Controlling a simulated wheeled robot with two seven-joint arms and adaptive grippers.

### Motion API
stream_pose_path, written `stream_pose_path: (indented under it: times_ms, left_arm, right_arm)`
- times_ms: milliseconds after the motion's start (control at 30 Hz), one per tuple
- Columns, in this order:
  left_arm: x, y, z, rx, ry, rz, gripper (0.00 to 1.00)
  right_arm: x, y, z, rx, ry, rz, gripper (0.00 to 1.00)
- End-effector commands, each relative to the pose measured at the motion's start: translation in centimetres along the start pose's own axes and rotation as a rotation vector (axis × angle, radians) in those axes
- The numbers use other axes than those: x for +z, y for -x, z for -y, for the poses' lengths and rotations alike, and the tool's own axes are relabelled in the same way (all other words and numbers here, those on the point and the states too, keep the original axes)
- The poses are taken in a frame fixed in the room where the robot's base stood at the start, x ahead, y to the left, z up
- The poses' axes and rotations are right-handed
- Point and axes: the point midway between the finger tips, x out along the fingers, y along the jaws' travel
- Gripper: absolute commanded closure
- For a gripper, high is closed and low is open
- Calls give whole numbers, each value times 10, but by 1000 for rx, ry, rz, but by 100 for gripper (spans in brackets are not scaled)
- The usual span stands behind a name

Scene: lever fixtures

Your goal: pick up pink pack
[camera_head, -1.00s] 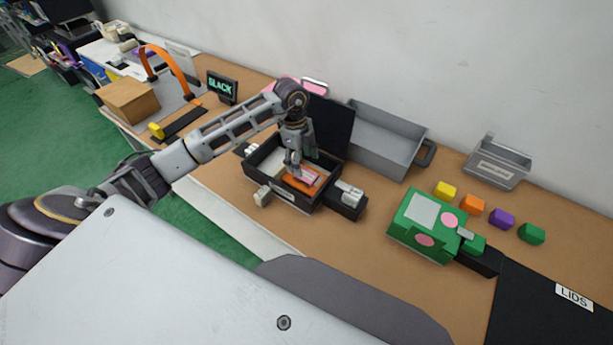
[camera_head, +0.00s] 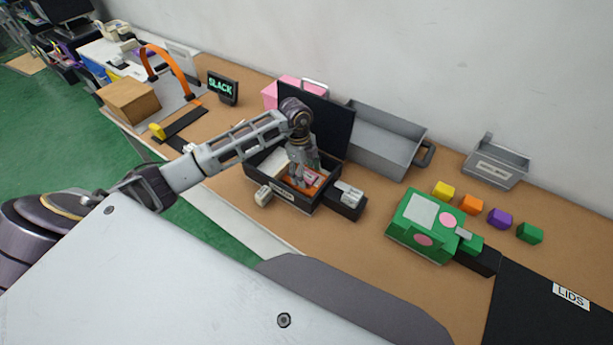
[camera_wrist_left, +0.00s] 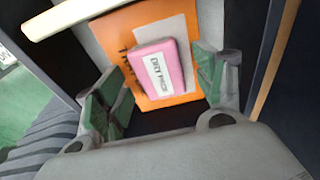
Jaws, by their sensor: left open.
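The pink pack (camera_wrist_left: 160,70) has a white label and lies on an orange sheet (camera_wrist_left: 128,27) inside the black open box (camera_head: 291,202). In the head view the pink pack (camera_head: 311,176) is partly hidden by my gripper. My left gripper (camera_head: 302,183) points down into the box from above. In the left wrist view its green-padded fingers (camera_wrist_left: 160,85) are apart, one on each side of the pack. I cannot tell whether they touch it. My right gripper is not in view.
The box's raised black lid (camera_head: 330,128) stands behind my gripper. A grey bin (camera_head: 378,150) is to the right, and a green box (camera_head: 425,230) is nearer. Several coloured blocks (camera_head: 472,205) sit further right.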

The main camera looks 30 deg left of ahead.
Motion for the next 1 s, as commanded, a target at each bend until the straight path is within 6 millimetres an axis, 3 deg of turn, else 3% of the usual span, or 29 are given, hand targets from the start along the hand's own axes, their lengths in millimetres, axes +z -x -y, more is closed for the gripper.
stream_pose_path:
  times_ms: [333,700,1000]
  left_arm:
    - [0,0,0,0,0,0,32]
    - [0,0,0,0,0,1,79]
    - [0,2,0,0,0,1,79]
  right_arm:
    - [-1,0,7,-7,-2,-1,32]
    - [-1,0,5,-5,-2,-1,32]
    - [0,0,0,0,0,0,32]
